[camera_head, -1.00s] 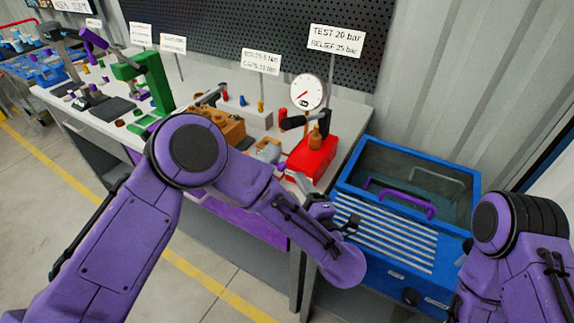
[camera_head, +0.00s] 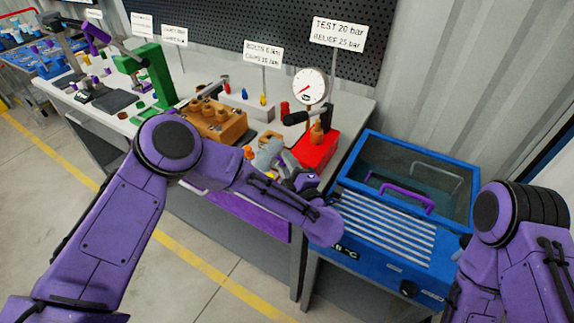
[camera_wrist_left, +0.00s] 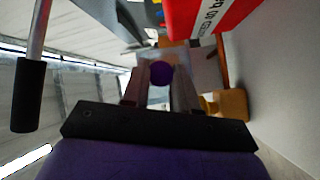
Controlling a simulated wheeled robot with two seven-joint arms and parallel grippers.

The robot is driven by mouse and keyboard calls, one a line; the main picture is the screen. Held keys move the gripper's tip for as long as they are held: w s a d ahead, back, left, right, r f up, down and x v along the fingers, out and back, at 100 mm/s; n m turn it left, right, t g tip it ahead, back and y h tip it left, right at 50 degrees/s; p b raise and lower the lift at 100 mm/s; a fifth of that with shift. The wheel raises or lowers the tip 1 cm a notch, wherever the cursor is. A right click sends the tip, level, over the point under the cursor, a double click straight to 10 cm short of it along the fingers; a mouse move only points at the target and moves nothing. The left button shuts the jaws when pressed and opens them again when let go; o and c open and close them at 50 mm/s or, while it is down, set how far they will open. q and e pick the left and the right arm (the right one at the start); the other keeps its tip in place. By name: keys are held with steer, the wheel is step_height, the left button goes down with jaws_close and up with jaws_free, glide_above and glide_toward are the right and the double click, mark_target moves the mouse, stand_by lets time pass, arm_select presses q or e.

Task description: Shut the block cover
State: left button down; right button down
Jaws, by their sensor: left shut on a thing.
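My left gripper (camera_head: 284,161) is over the front edge of the bench, beside a grey block-like part (camera_head: 264,154) and left of the red test unit (camera_head: 317,149). In the left wrist view its two fingers (camera_wrist_left: 160,85) are shut on a round purple knob (camera_wrist_left: 161,72). A pale, partly see-through piece shows behind the knob; I cannot tell whether this is the block cover or how far it is tilted. My right gripper is out of view; only part of its arm shows at the right.
A pressure gauge (camera_head: 309,86) and black lever stand by the red unit. A brown block with several pegs (camera_head: 214,121) and a green press (camera_head: 150,78) stand left. A blue tank (camera_head: 352,157) with a purple-handled lid stands right. Yellow-orange parts lie near my fingers.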

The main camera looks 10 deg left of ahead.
mark_target(272, 145)
arm_select(q)
steer(key=shift+r, duration=0.1)
steer(key=r+g+p, duration=0.1)
steer(key=a+r+n+h+p, duration=0.1)
steer(key=shift+w+a+r+n+g+h+p, duration=0.1)
steer(key=shift+w+r+n+g+h+p, duration=0.05)
steer(key=shift+n+g+h+p, duration=0.2)
steer(key=shift+w+a+r+n+g+h+p, duration=0.2)
steer(key=shift+a+r+n+g+h+p, duration=0.3)
steer(key=shift+a+r+p, duration=0.2)
steer(key=shift+w+a+r+n+g+h+p, duration=0.25)
steer(key=shift+a+r+n+g+h+p, duration=0.1)
steer(key=shift+a+g+h+p, duration=0.3)
steer(key=shift+d, duration=0.1)
steer(key=c, duration=0.9)
jaws_free()
steer(key=shift+o, duration=0.2)
steer(key=shift+s, duration=0.1)
